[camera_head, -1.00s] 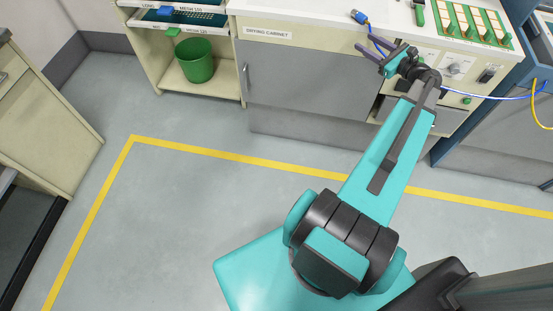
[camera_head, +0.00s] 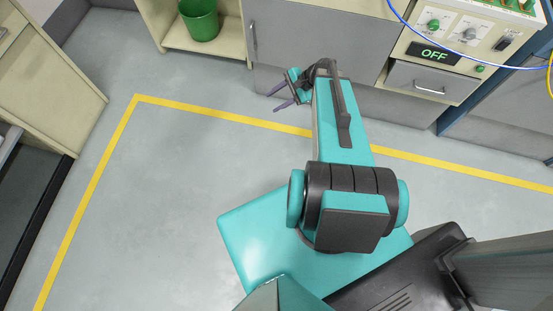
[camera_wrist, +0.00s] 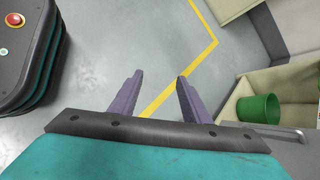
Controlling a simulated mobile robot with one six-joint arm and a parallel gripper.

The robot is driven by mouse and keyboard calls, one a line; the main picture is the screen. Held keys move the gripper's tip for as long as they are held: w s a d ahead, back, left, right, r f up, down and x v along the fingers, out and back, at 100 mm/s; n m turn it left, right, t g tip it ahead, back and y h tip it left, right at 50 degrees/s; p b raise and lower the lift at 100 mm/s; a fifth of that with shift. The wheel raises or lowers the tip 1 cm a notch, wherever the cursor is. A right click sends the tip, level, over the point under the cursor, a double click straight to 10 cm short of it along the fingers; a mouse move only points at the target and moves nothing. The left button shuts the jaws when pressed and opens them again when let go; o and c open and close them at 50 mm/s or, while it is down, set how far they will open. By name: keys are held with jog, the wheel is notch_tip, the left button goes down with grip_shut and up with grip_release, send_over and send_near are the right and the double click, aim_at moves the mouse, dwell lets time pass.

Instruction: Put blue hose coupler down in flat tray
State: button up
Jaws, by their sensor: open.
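My gripper (camera_head: 276,99) is open and empty, held out over the grey floor in front of the cabinet. In the wrist view its two purple fingers (camera_wrist: 158,80) stand apart with only floor and a yellow line between them. A blue hose (camera_head: 440,54) curves across the top right of the head view. The blue hose coupler is not in view now. No flat tray shows in the current frames.
A green bin (camera_head: 200,20) sits on a low shelf at left. The floor inside the yellow line (camera_head: 210,115) is clear.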

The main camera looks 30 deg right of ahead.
jog(key=s+a+f+n+g+h, duration=0.2)
jog(key=s+a+f+n+g, duration=0.3)
jog(key=s+a+f+n, duration=0.4)
jog(key=s+a+f+n+g+h, duration=0.1)
jog(key=s+f+n+g+h, duration=0.1)
jog(key=s, duration=0.6)
jog(key=s+a+f+n+g+h, duration=0.1)
jog(key=s+a+n+g+h, duration=0.1)
jog(key=s+n, duration=0.3)
jog(key=s+h, duration=0.1)
jog(key=s, duration=0.1)
jog(key=shift+s+f+n+h, duration=0.3)
jog(key=shift+s+f, duration=0.1)
jog(key=shift+c, duration=1)
jog(key=shift+s, duration=0.1)
jog(key=shift+c, duration=0.5)
